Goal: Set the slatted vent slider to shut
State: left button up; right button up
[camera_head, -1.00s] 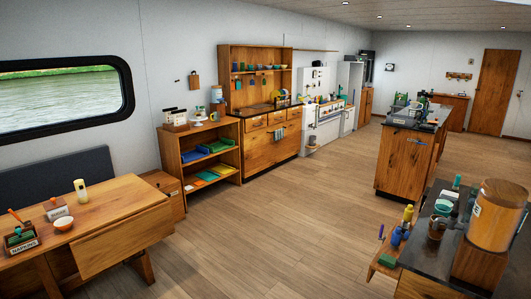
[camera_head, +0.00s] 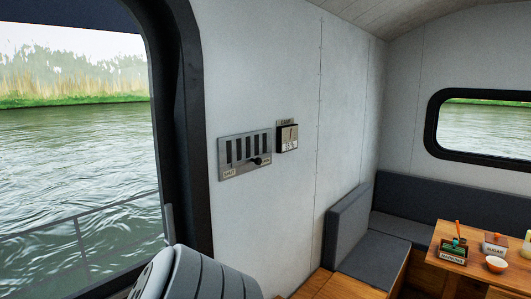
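The slatted vent (camera_head: 245,153) is a metal plate with several dark vertical slots, fixed to the white wall just right of the large window opening. Its slider has a dark knob (camera_head: 257,161) low on the plate, toward the right end. A label reading SHUT (camera_head: 229,174) is at the lower left end of the plate, so the knob stands away from that label. Neither of my grippers is in view.
A small calendar-like block (camera_head: 287,136) hangs right of the vent. A grey, ribbed, rounded shape (camera_head: 200,278) rises at the bottom, below the vent. A dark bench (camera_head: 385,242) and a wooden table (camera_head: 448,232) with small items stand at the right.

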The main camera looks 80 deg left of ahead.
aim_at(258, 160)
jog(key=u, duration=2.6)
